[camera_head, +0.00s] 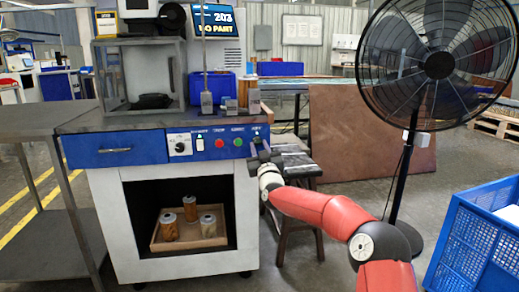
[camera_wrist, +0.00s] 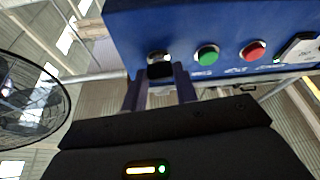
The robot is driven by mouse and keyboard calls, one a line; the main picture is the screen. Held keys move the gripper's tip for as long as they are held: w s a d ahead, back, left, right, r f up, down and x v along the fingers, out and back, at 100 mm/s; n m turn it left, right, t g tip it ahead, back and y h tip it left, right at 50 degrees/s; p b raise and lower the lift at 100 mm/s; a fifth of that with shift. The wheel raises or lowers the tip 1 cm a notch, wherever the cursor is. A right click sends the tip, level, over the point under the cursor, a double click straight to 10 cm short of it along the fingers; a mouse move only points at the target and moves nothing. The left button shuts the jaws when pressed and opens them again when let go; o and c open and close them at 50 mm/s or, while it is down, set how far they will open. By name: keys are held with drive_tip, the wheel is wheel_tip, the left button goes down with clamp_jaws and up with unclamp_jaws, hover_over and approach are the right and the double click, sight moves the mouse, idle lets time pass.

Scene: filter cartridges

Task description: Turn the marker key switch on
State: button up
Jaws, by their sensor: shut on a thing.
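The marker key switch (camera_wrist: 158,57) sits at the end of the blue control panel (camera_head: 208,142), beside the green button (camera_wrist: 208,54). In the wrist view its black key sits between my gripper's two fingers. My gripper (camera_wrist: 160,76) is shut on the key. In the head view my gripper (camera_head: 260,152) reaches the panel's right end from the right and hides most of the switch. I cannot tell the exact angle of the key.
A red button (camera_head: 219,143) and a selector knob (camera_head: 180,148) are on the same panel. A tray (camera_head: 215,241) with several cartridges stands in the opening below. A stool (camera_head: 299,170) and a large fan (camera_head: 438,66) stand to the right.

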drive_tip(key=shift+a+f+m+h+b, duration=0.1)
drive_tip(key=shift+f+m+h+b, duration=0.2)
drive_tip(key=shift+m+b, duration=0.5)
drive_tip(key=shift+r+m+t+h+b, duration=0.25)
drive_tip(key=shift+m+t+h+b, duration=0.15)
drive_tip(key=shift+m+b, duration=0.25)
drive_tip(key=o, duration=1)
drive_tip(key=shift+s, duration=0.1)
drive_tip(key=b+v, duration=0.1)
drive_tip(key=v, duration=0.6)
drive_tip(key=shift+s, duration=0.3)
